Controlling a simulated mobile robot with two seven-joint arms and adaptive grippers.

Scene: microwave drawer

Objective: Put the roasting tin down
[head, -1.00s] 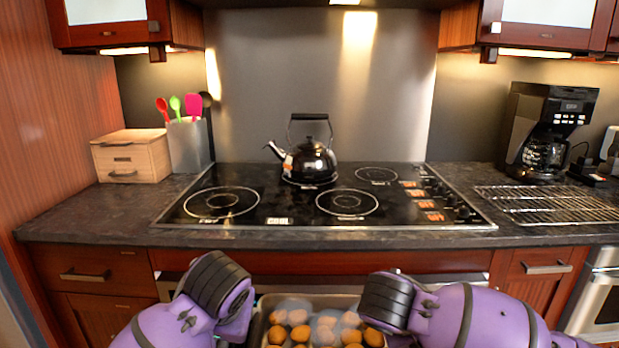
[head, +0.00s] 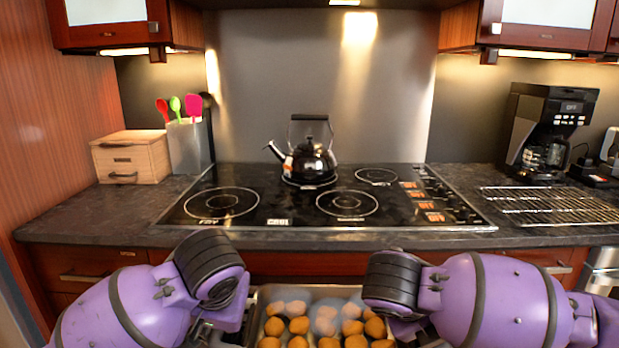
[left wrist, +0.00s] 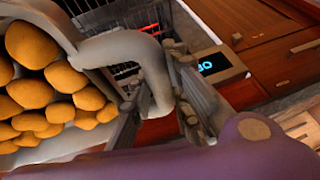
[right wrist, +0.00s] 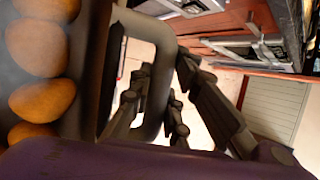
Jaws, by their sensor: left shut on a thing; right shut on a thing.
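The roasting tin (head: 256,303) is a metal tin filled with round golden-brown pieces of food (head: 325,325). It is at the bottom middle of the head view, in front of the counter, and its near part is cut off. My left gripper (left wrist: 160,90) is shut on the tin's left handle (left wrist: 118,48), a thick grey loop. My right gripper (right wrist: 155,95) is shut on the right handle (right wrist: 160,50). In the head view my arms partly cover the tin's sides. The tin's underside is hidden.
The cooktop (head: 270,205) is clear except for a black kettle (head: 310,160) at its back. A wire rack (head: 550,206) lies on the counter (head: 95,220) at right, by a coffee maker (head: 548,130). A wooden box (head: 130,157) stands at left. A lit display (left wrist: 213,64) shows in the left wrist view.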

